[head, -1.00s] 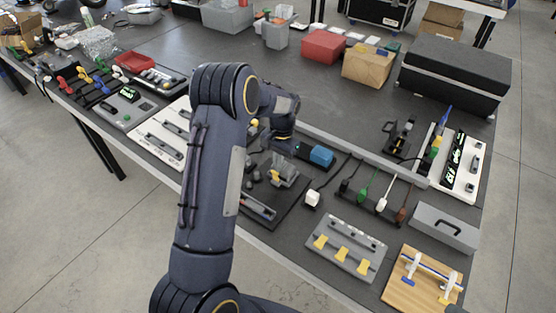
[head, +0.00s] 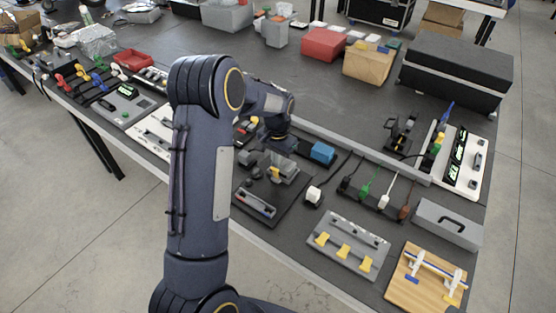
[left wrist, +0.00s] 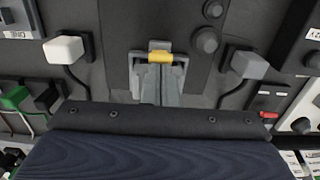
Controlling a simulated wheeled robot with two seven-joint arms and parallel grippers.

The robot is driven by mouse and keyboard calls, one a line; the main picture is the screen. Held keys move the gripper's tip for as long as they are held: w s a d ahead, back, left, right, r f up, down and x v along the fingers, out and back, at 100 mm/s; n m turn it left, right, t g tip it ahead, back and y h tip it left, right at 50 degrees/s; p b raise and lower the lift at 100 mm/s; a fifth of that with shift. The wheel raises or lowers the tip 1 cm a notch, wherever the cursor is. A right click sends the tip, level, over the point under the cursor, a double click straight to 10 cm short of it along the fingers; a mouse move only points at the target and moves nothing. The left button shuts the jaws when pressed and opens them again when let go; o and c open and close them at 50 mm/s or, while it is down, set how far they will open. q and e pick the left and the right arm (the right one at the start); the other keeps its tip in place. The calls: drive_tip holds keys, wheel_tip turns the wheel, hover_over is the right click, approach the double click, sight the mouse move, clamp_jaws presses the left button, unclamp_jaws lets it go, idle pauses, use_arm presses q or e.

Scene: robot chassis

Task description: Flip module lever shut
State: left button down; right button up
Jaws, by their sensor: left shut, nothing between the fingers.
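The module is a dark panel (head: 262,208) at the table's near edge in the head view, with a grey block and a yellow-tipped lever (head: 276,172). In the left wrist view the lever's yellow grip (left wrist: 160,57) lies crosswise in a grey frame. My left gripper (left wrist: 156,84) is shut, its grey fingers close together and empty, with the tips at or just under the yellow grip. I cannot tell whether they touch it. In the head view my left wrist stands just behind the module, and the fingertips are hard to make out. My right gripper is out of view.
A white plug block (head: 313,194) with a cable sits right of the module, and a blue block (head: 322,152) stands behind. A grey plate with yellow levers (head: 347,243) and a wooden board (head: 424,281) lie at the near right. Round black knobs (left wrist: 207,40) stick up close to the lever.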

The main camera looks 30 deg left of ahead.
sight(275, 174)
use_arm(q)
drive_tip(key=s+f+t+b, duration=0.1)
drive_tip(key=s+t+b, duration=0.1)
drive_tip(key=b, duration=0.4)
drive_tip(key=s+f+t+b, duration=0.1)
drive_tip(key=s+t+b, duration=0.1)
drive_tip(key=b, duration=0.5)
drive_tip(key=s+f+t+b, duration=0.1)
drive_tip(key=s+t+b, duration=0.1)
drive_tip(key=t+b, duration=0.2)
drive_tip(key=shift+a+t+h+b, duration=0.25)
drive_tip(key=shift+t+h+b, duration=0.05)
drive_tip(key=shift+b, duration=1.6)
drive_tip(key=shift+r+p, duration=0.4)
drive_tip(key=shift+p, duration=0.1)
drive_tip(key=shift+w, duration=0.1)
drive_tip(key=shift+w+d+f, duration=0.1)
drive_tip(key=shift+w+f, duration=0.05)
drive_tip(key=shift+w, duration=0.6)
